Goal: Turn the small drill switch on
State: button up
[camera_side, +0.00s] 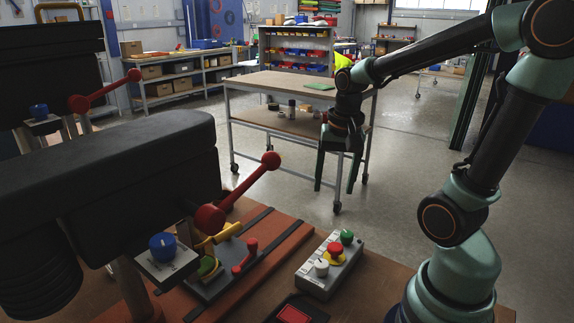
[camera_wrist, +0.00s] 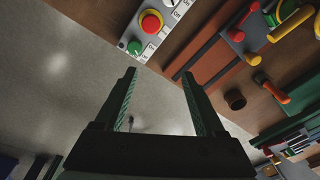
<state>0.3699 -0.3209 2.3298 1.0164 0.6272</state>
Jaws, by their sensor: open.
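Two dark drill presses show in the side view. The nearer drill (camera_side: 110,165) has a box with a round blue knob (camera_side: 162,245) and a red-balled lever (camera_side: 238,192). The farther drill (camera_side: 50,70), at the far left, has a similar blue knob (camera_side: 40,111). I cannot tell by size which is the small one, nor read the knobs' settings. My gripper (camera_side: 337,178) hangs open and empty, fingers down, well right of both drills. The wrist view shows its two fingers (camera_wrist: 159,76) apart with nothing between them.
A grey control box (camera_side: 318,284) with green, red and white controls lies on the bench; its red button (camera_wrist: 150,22) shows in the wrist view. A vise (camera_side: 222,262) with yellow and red parts sits under the nearer drill. A wheeled table (camera_side: 262,84) stands behind my gripper.

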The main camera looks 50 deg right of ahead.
aim_at(347, 233)
jog(key=s+d+f+m, duration=0.1)
jog(key=f, duration=0.4)
jog(key=d+f+m+g, duration=0.1)
jog(key=f+m, duration=0.1)
jog(key=f, duration=0.2)
jog(key=s+d+f+m, duration=0.1)
jog(key=d+f, duration=0.1)
jog(key=f, duration=0.3)
jog(key=shift+s+f+m+g+y, duration=0.3)
jog(key=shift+m+g+y, duration=0.1)
grip_shut()
